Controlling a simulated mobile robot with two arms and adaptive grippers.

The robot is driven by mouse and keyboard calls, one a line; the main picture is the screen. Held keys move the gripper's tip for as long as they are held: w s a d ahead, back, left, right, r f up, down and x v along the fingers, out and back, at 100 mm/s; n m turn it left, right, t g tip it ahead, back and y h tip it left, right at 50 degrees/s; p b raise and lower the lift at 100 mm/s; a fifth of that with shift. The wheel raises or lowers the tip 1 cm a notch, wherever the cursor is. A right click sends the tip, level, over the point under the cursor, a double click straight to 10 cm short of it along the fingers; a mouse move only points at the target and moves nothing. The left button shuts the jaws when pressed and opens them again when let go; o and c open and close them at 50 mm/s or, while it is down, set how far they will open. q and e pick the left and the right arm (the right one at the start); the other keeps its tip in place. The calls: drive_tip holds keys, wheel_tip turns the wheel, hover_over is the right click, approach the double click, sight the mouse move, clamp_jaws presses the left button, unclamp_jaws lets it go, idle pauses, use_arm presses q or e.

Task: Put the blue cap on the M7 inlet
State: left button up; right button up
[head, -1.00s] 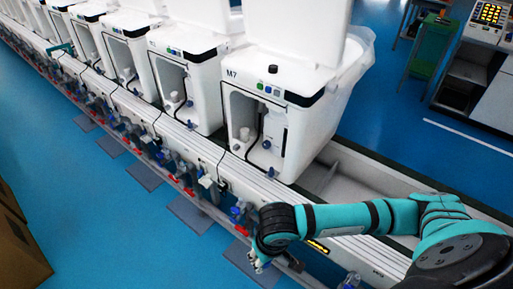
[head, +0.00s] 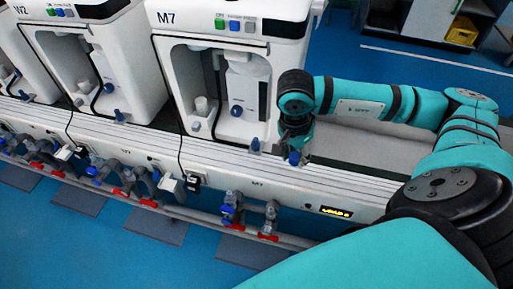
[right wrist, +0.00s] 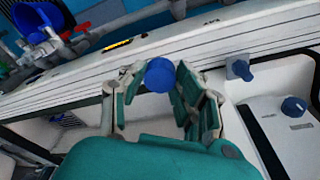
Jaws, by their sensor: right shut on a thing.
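The white M7 unit (head: 220,22) stands in the middle of the head view with an open front recess. Inside the recess are a blue knob (head: 237,111) and a small grey fitting (head: 195,126); I cannot tell which part is the inlet. A blue-topped fitting (head: 256,145) stands at its front edge. My right gripper (head: 296,143) is shut on the blue cap (head: 294,158), right of the recess and above the rail. In the right wrist view the blue cap (right wrist: 159,75) sits between the fingertips, apart from the grey fitting (right wrist: 238,68). My left gripper is out of view.
A white rail (head: 240,175) runs along the front of the units, with valves with blue and red handles (head: 232,207) below it.

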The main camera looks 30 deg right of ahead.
drive_tip(key=shift+d+f+m+b, duration=0.3)
drive_tip(key=shift+d+f+m, duration=0.1)
drive_tip(key=shift+m, duration=0.2)
drive_tip(key=shift+w+d+r+m, duration=0.1)
drive_tip(key=shift+w+m, duration=0.15)
drive_tip(key=shift+m, duration=0.05)
hover_over(256, 139)
drive_tip(key=shift+f, duration=1.15)
wheel_tip(256, 139, down, 2)
drive_tip(key=shift+f, duration=0.15)
drive_tip(key=shift+w+f, duration=0.1)
drive_tip(key=shift+f, duration=0.2)
drive_tip(key=shift+f+b, duration=0.4)
drive_tip(key=shift+b, duration=0.1)
drive_tip(key=o, duration=0.8)
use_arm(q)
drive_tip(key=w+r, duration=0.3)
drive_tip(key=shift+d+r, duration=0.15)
